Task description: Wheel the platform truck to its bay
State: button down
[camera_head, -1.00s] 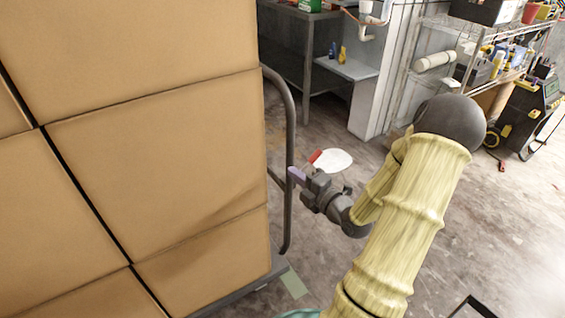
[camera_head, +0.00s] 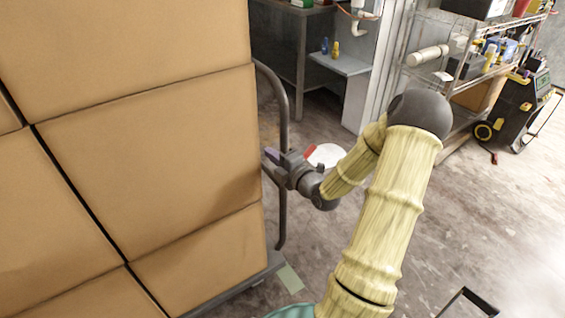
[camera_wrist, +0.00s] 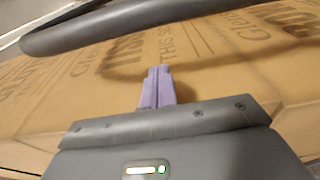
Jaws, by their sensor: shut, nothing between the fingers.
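The platform truck carries a tall stack of brown cartons (camera_head: 150,140) that fills the left of the head view. Its dark tubular handle (camera_head: 282,100) rises at the stack's right side, and a strip of its grey deck (camera_head: 235,285) shows below. My gripper (camera_head: 271,155) is at the handle's upright, its fingertips overlapping the bar on the carton side; contact is unclear. In the wrist view the purple fingers (camera_wrist: 158,78) are together and empty, pointing at printed carton faces (camera_wrist: 215,65). The handle bar (camera_wrist: 130,22) crosses above them, apart from the tips. No bay is clearly identifiable.
A pale green floor patch (camera_head: 290,279) lies beside the deck. A steel table (camera_head: 300,45), wire shelving (camera_head: 470,60) and a black-and-yellow machine (camera_head: 515,110) stand behind. Open concrete floor (camera_head: 470,215) lies right. A dark frame (camera_head: 468,300) shows at the lower right.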

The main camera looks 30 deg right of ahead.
aim_at(282, 148)
jog(key=shift+w+d, duration=0.3)
jog(key=shift+d, duration=0.6)
jog(key=shift+w+d, duration=0.25)
jog(key=shift+d, duration=0.65)
jog(key=shift+w+d, duration=0.1)
